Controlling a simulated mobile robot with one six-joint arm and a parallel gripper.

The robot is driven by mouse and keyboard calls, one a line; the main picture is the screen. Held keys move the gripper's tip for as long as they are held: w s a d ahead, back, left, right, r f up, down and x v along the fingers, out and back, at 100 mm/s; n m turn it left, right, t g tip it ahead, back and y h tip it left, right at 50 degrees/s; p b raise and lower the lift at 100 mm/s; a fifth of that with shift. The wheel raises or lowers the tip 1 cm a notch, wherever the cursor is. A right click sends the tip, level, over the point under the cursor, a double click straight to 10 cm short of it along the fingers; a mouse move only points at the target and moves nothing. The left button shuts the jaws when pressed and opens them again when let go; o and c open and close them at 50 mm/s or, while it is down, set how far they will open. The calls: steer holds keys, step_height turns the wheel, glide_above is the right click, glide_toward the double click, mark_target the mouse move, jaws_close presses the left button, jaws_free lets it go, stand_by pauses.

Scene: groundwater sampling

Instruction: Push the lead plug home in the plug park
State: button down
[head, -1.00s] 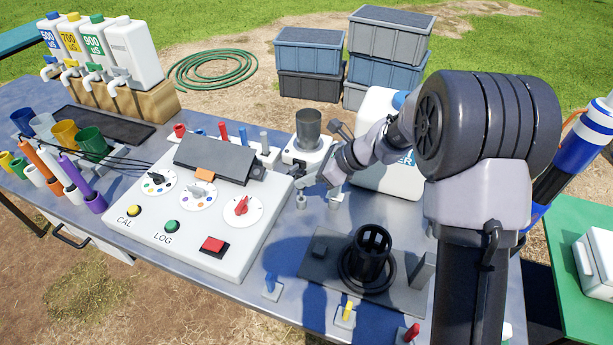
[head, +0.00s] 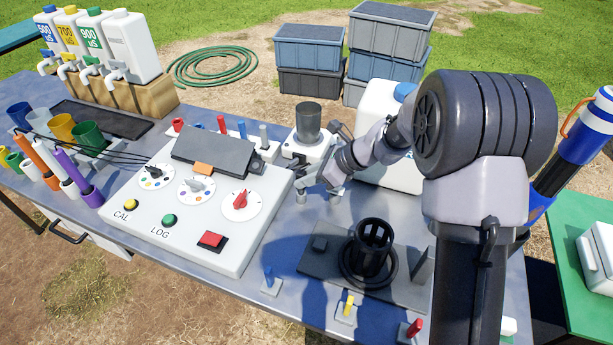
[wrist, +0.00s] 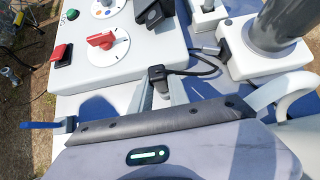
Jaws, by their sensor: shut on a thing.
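My gripper (wrist: 163,92) reaches down beside the right edge of the white meter box (wrist: 112,65). In the wrist view its two pale fingers are closed on a small black lead plug (wrist: 158,74). A black lead (wrist: 208,60) bends away from the plug to the right, towards the white base of the grey cup. In the head view my gripper (head: 303,182) is between the box and the white jug, and the plug is too small to make out there. I cannot clearly pick out the plug park or tell how far in the plug sits.
The grey cup on its white base (head: 308,122) stands close behind my gripper. A white jug (head: 378,140) is at the right. A black holder (head: 368,255) stands on a grey plate in front. Upright colored pegs line the table's front edge.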

steer(key=shift+f+b, duration=0.45)
steer(key=shift+f, duration=0.25)
steer(key=c, duration=1.2)
jaws_free()
steer(key=shift+o, duration=0.2)
steer(key=p+v, duration=0.6)
steer(key=v, duration=1.1)
steer(key=shift+d, duration=0.2)
steer(key=shift+r, duration=0.15)
